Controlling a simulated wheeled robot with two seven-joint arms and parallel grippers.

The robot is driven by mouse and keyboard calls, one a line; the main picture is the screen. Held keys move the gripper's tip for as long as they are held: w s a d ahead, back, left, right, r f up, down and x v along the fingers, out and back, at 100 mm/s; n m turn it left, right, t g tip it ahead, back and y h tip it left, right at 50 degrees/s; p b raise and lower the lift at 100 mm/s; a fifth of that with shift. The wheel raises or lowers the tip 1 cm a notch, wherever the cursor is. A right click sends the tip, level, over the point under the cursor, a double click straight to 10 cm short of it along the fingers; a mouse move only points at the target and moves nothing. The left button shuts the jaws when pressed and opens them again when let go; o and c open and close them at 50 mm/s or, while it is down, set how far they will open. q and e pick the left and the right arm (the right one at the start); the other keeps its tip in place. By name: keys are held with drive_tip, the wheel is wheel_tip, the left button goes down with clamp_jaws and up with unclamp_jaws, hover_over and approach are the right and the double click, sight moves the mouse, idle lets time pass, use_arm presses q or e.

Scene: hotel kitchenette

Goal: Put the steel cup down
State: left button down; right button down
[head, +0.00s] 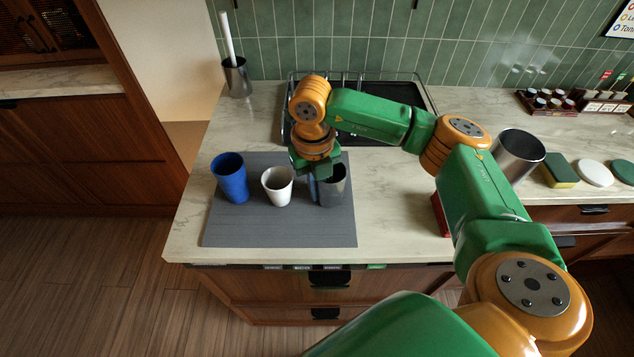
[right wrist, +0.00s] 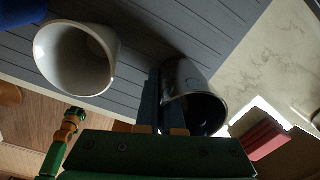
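The steel cup (head: 334,187) is dark and shiny and stands upright at the right of the grey mat (head: 280,230), or just above it; I cannot tell if its base touches. My right gripper (head: 318,180) points down at its left side. In the right wrist view, the gripper's fingers (right wrist: 162,112) pinch the wall of the steel cup (right wrist: 198,85), one finger outside it and the other mostly hidden at its rim. A white cup (head: 277,188) and a blue cup (head: 231,178) stand to the left on the mat. My left gripper is out of view.
A black dish rack (head: 300,125) stands behind the mat. A large steel canister (head: 518,155), a sponge (head: 560,172) and a spice rack (head: 548,103) are at the right. A red object (head: 440,214) is partly hidden by my arm. The mat's front strip is clear.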

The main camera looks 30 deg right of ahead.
drive_tip(key=shift+f, duration=0.2)
drive_tip(key=c, duration=1.1)
unclamp_jaws()
drive_tip(key=shift+r, duration=0.1)
drive_tip(key=shift+o, duration=0.2)
wheel_tip(320, 180, up, 12)
drive_tip(key=shift+a+r, duration=0.15)
drive_tip(key=shift+a, duration=0.15)
